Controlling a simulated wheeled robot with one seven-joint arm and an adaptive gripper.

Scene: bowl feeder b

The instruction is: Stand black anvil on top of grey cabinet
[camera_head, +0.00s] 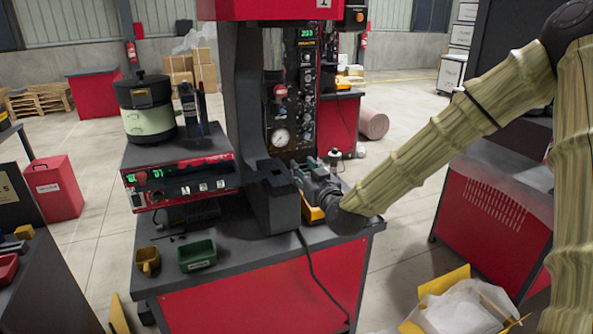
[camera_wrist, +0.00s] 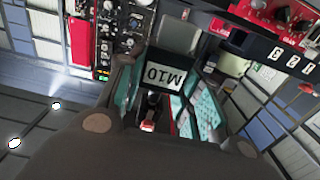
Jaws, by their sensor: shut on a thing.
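In the wrist view my gripper (camera_wrist: 155,95) has teal parts on both sides, with a white plate marked M10 and a grey block between the fingers. The likely grey cabinet is the dark-topped unit (camera_head: 146,157) with a red front panel, left of the anvil.
A lidded pot (camera_head: 150,122) and dark bottles (camera_head: 190,108) stand on that unit. A tall press column (camera_head: 240,90) and a gauge panel (camera_head: 292,95) rise behind the anvil. A green bin (camera_head: 197,256) and a yellow bin (camera_head: 147,261) sit on the bench. Its front right top is clear.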

